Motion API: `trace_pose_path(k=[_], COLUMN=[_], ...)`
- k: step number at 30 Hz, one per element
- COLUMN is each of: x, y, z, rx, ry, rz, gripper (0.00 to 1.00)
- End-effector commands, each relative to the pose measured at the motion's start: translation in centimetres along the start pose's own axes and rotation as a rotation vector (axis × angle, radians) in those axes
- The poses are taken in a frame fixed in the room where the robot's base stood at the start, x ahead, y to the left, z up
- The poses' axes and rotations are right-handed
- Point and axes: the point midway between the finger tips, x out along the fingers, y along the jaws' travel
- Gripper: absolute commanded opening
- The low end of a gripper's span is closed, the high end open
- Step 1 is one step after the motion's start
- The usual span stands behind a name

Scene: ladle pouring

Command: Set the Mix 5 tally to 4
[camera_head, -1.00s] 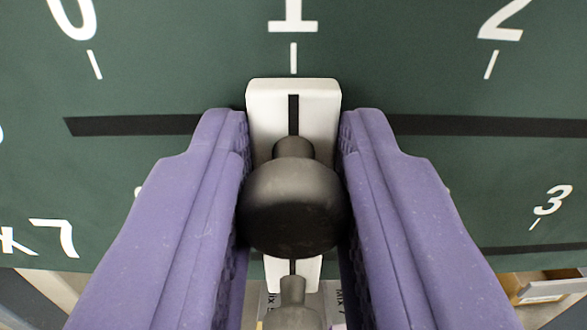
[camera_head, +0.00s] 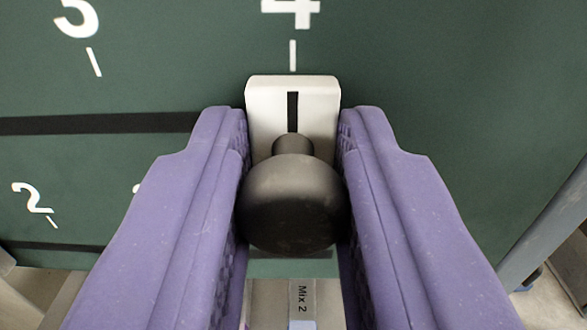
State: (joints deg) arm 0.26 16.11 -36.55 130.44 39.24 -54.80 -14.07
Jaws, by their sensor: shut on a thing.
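A white slider (camera_head: 265,95) with a black centre line and a dark round knob (camera_head: 292,205) sits on a green tally board (camera_head: 440,70). The slider's line is level with the tick under the 4 (camera_head: 292,10). The 3 (camera_head: 76,15) is to its left. My gripper (camera_head: 293,190) has its two purple fingers shut on the knob, one on each side. No Mix 5 label shows, so I cannot tell from this view which row this is.
The black slot (camera_head: 100,123) runs left from the slider, and none shows to its right. A lower row has a 2 (camera_head: 33,198) and its own slot (camera_head: 50,247). A grey post (camera_head: 540,235) stands at the board's right edge. A Mix 2 label (camera_head: 302,297) shows below.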

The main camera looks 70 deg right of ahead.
Motion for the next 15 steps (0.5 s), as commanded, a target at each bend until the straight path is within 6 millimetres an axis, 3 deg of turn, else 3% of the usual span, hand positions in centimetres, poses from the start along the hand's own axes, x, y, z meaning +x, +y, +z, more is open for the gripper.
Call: trace_pose_path(k=[11, 12, 15], x=[0.04, 0.04, 0.04], y=[0.51, 0.52, 0.5], z=[0.02, 0.03, 0.02], rx=[-0.001, -0.001, -0.001], ry=[-0.001, -0.001, -0.001], rz=[0.007, 0.007, 0.007], gripper=[0.0, 0.3, 0.49])
